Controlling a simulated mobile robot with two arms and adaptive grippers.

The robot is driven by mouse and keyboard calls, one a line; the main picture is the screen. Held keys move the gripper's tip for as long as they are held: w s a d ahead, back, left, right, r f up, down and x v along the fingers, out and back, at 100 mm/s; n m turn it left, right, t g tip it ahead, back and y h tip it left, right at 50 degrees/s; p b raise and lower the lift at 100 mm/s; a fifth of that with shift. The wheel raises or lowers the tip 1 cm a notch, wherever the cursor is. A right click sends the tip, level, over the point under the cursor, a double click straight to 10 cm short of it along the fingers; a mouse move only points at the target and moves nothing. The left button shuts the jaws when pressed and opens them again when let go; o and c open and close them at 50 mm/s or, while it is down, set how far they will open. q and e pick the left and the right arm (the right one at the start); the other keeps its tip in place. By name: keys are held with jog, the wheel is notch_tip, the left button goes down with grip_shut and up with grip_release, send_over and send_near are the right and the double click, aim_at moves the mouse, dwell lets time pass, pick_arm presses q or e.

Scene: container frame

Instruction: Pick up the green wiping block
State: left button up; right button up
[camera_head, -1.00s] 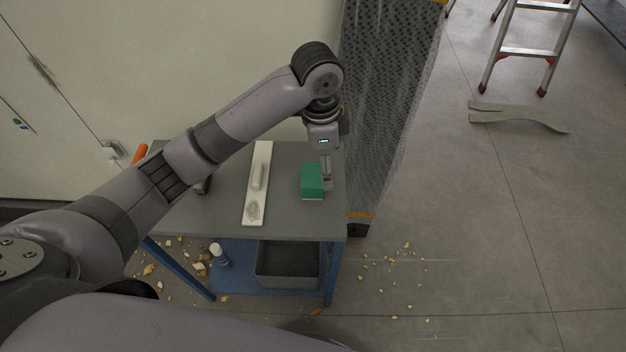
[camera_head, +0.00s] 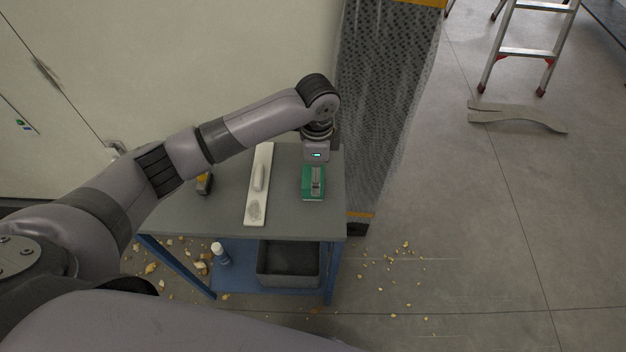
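The green wiping block (camera_head: 308,191) stands near the right end of the grey table top (camera_head: 285,216), with a pale layer along its bottom edge. My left gripper (camera_head: 316,188) points down at the block, its fingers showing in front of the block's upper part. Whether the fingers touch the block, and how far apart they are, I cannot tell. My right gripper is not in view.
A white board (camera_head: 258,209) with a handle lies left of the block. A yellow and black tool (camera_head: 204,184) lies further left. A grey bin (camera_head: 288,279) and a white-capped bottle (camera_head: 219,255) stand on the blue lower shelf. A perforated panel (camera_head: 385,110) rises close on the right.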

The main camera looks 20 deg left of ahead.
pick_arm(q)
jog(key=shift+a+f+p, duration=0.2)
jog(key=shift+f+p, duration=0.15)
jog(key=shift+f, duration=1.05)
jog(key=shift+a+f+p, duration=0.2)
jog(key=shift+f+p, duration=0.1)
jog(key=shift+f, duration=1.05)
jog(key=shift+c, duration=0.3)
jog(key=c, duration=1.2)
